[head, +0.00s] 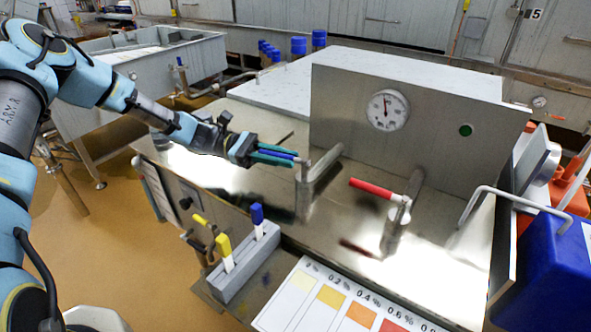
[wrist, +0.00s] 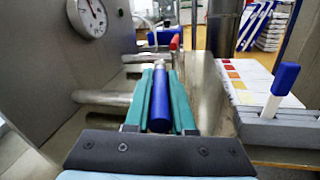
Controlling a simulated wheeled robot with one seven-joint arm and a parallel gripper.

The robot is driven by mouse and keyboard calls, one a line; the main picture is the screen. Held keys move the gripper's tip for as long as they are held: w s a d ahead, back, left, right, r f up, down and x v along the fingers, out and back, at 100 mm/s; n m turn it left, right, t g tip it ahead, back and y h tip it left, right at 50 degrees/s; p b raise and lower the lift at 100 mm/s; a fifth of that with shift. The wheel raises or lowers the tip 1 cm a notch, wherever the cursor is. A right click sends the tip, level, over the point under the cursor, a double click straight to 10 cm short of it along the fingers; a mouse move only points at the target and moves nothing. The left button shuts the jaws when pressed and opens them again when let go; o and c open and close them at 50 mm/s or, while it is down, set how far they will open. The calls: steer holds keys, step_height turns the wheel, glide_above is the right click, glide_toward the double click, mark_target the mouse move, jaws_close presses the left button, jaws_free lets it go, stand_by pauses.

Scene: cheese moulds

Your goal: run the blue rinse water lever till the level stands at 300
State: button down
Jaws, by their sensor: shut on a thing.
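The blue lever (head: 283,153) lies at the left tap on the steel bench, pointing left. My gripper (head: 287,157) has its green fingers closed around this lever. In the wrist view the blue lever (wrist: 159,100) runs lengthwise between the two fingers (wrist: 160,95). A round white dial (head: 388,110) is on the steel box behind the taps, its needle pointing about straight up; its numbers are too small to read. The dial is partly cut off in the wrist view (wrist: 88,16). I cannot make out a water level.
A red lever (head: 371,187) sits on the right tap. A grey holder (head: 246,264) with yellow and blue handled sticks and a colour chart (head: 318,301) are in front. A blue container (head: 550,262) stands at the right. The bench top between the taps is clear.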

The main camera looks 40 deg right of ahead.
steer(key=shift+w+d+f+m+g+y+b, duration=0.1)
steer(key=shift+d+m+g+y+b, duration=0.15)
steer(key=shift+m+y, duration=0.35)
steer(key=shift+w+d+r+m+g+y+b, duration=0.1)
steer(key=shift+m+g+y+b, duration=0.25)
steer(key=shift+y, duration=0.45)
steer(key=shift+d+f+m+g+y+b, duration=0.1)
steer(key=shift+d+m+g+y+b, duration=0.1)
steer(key=shift+m+y+b, duration=0.35)
steer(key=c, duration=0.8)
jaws_free()
steer(key=shift+o, duration=0.2)
steer(key=b+v, duration=0.2)
steer(key=v, duration=0.8)
steer(key=shift+d, duration=0.15)
steer(key=shift+w, duration=0.45)
